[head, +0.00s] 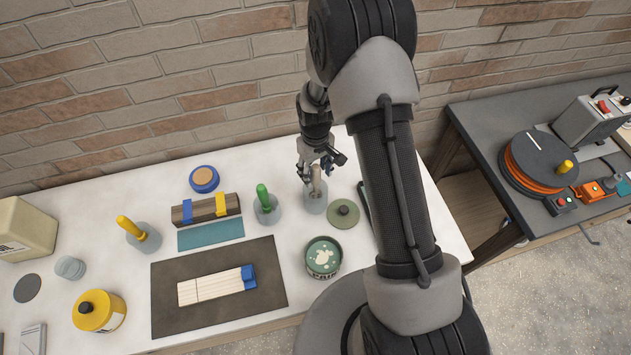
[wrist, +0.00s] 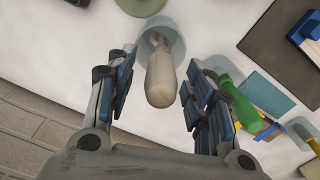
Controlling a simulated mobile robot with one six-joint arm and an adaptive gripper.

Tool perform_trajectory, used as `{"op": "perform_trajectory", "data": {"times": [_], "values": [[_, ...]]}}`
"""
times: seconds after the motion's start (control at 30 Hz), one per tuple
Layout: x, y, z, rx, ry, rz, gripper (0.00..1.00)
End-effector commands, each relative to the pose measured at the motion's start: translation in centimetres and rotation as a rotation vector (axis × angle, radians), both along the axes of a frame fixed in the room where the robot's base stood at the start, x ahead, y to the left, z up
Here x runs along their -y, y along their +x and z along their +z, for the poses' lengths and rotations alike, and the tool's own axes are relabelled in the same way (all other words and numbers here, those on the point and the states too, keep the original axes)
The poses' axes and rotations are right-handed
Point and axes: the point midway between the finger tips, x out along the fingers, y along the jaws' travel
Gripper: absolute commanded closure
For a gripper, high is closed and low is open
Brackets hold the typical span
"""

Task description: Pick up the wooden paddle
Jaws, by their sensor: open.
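The wooden paddle (head: 317,178) stands handle up in a clear cup (head: 316,201) near the back of the white table. Its pale rounded handle (wrist: 160,82) points toward the camera in the wrist view, with the rest inside the cup (wrist: 150,40). My gripper (head: 319,164) is above the cup at the handle's top. In the wrist view my gripper (wrist: 160,70) is open, with one finger on each side of the handle and a gap on both sides. It holds nothing.
Close by on the left, a green-handled tool (head: 264,196) stands in another cup. A round olive lid (head: 344,214) lies to the right, and a green tin (head: 323,258) stands in front. A dark mat (head: 167,300) bears a pale wooden piece with a blue end (head: 218,286).

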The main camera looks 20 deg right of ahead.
Motion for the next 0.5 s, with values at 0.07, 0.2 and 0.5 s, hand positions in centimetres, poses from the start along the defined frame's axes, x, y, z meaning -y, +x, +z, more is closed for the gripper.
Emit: {"op": "perform_trajectory", "data": {"times": [0.07,0.2,0.5], "values": [[-0.03,-0.07,-0.86,-0.002,0.0,0.0,0.52],[-0.05,0.02,-1.23,0.001,0.0,0.001,0.52],[-0.05,0.0,-1.19,0.0,0.0,0.001,0.62]]}}
